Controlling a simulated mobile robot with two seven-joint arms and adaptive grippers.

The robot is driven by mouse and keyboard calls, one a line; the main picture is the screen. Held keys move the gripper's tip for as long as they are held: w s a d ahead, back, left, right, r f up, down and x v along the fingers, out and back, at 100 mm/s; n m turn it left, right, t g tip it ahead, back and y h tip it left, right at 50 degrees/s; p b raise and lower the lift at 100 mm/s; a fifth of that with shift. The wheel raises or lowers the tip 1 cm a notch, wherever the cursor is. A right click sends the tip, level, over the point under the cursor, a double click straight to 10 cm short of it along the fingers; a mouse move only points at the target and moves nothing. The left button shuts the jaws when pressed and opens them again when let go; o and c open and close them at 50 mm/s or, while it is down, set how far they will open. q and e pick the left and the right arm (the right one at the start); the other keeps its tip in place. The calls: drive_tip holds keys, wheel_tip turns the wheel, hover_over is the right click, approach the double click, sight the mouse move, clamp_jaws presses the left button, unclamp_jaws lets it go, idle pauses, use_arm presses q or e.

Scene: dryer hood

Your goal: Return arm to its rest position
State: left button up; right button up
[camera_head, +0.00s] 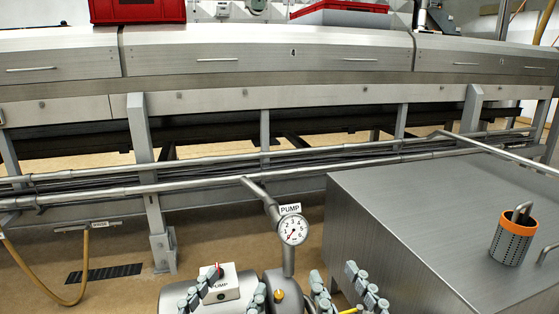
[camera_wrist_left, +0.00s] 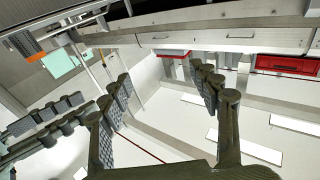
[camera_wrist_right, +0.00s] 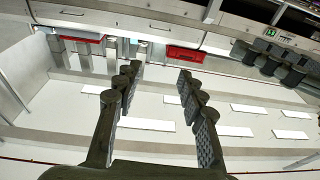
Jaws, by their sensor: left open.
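Both of my grippers show at the bottom of the head view. My left gripper (camera_head: 232,287) is in front of the white PUMP switch box (camera_head: 222,284), partly covering it; contact cannot be told. In the left wrist view its fingers (camera_wrist_left: 163,80) are spread with nothing between them. My right gripper (camera_head: 340,284) is to the right of the pump pipe, near the steel cabinet's left side. In the right wrist view its fingers (camera_wrist_right: 158,75) are apart and empty. The other gripper's fingers show at the edge of each wrist view.
A pressure gauge (camera_head: 293,229) labelled PUMP stands on a pipe between the grippers. A steel cabinet (camera_head: 430,200) at right holds an orange-rimmed perforated cup (camera_head: 513,240). Metal rails (camera_head: 210,182) and the long dryer hood (camera_head: 265,52) cross behind. A yellow hose (camera_head: 84,265) hangs at left.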

use_arm(q)
drive_tip(key=s+a+f+n+g+y+p, duration=0.1)
drive_tip(key=a+f+g+y+p, duration=0.45)
drive_tip(key=f, duration=0.85)
use_arm(e)
drive_tip(key=w+d+f+g+h, duration=0.1)
drive_tip(key=d+f+g+h, duration=0.2)
drive_tip(key=f, duration=0.6)
drive_tip(key=d+f+g+h, duration=0.1)
drive_tip(key=d+f+g, duration=0.25)
drive_tip(key=f, duration=0.45)
use_arm(q)
drive_tip(key=s+a+f+n+g+y+p, duration=0.1)
drive_tip(key=s+a+f+g+y+p, duration=0.1)
drive_tip(key=s+a+f+g+p, duration=0.3)
drive_tip(key=s+a+f+g, duration=0.4)
drive_tip(key=s+a+f, duration=0.3)
drive_tip(key=a+f, duration=0.2)
drive_tip(key=shift+s+n+y, duration=0.35)
drive_tip(key=shift+n, duration=0.05)
use_arm(e)
drive_tip(key=s+d+f+m+g+h, duration=0.2)
drive_tip(key=s+d+f+g+h, duration=0.2)
drive_tip(key=s+d+f+g, duration=0.5)
drive_tip(key=s+d+f, duration=0.3)
drive_tip(key=f, duration=0.2)
drive_tip(key=shift+s+f, duration=0.2)
drive_tip(key=shift+s, duration=0.05)
